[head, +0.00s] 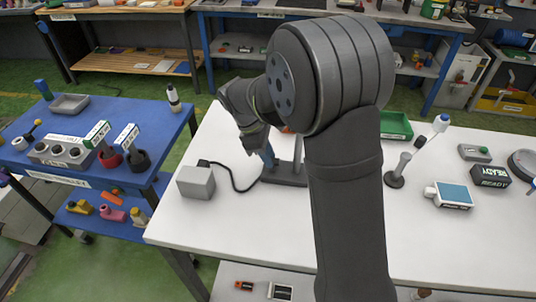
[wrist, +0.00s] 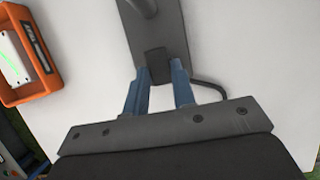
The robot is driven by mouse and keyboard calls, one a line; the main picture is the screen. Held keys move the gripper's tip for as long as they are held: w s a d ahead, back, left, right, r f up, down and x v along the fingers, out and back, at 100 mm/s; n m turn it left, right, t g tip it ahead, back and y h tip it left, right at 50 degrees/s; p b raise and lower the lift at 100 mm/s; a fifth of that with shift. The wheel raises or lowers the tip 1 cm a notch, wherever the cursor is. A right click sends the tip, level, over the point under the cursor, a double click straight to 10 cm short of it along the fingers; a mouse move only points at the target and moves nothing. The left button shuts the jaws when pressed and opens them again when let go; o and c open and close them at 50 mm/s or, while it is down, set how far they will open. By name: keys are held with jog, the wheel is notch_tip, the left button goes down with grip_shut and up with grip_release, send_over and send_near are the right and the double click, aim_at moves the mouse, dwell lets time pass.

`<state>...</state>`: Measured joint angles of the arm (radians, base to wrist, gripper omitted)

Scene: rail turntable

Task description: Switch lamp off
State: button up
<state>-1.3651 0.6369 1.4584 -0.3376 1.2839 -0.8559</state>
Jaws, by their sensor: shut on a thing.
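A grey flat base with an upright post (head: 297,160) stands on the white table, and my arm hides what is above it. It looks like the lamp's foot. A black cable runs from it to a grey box (head: 196,182). In the wrist view the grey base (wrist: 155,20) carries a small dark block (wrist: 157,58), seemingly the switch. My gripper (wrist: 160,74) has its blue fingers on either side of this block and is shut on it. In the head view my gripper (head: 268,157) is low at the base, partly hidden by my wrist. I cannot tell whether the lamp is lit.
On the white table (head: 240,235) a thin tilted stand (head: 396,180), a green tray (head: 396,125) and a black READY box (head: 490,178) stand to the right. An orange tray (wrist: 38,82) shows in the wrist view. A blue table (head: 75,120) is at left.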

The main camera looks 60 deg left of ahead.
jog(key=shift+w+d+g+y, duration=0.1)
jog(key=shift+d+g+y, duration=0.05)
jog(key=shift+g+y, duration=0.35)
jog(key=o, duration=1)
jog(key=shift+r, duration=0.15)
jog(key=v, duration=1.7)
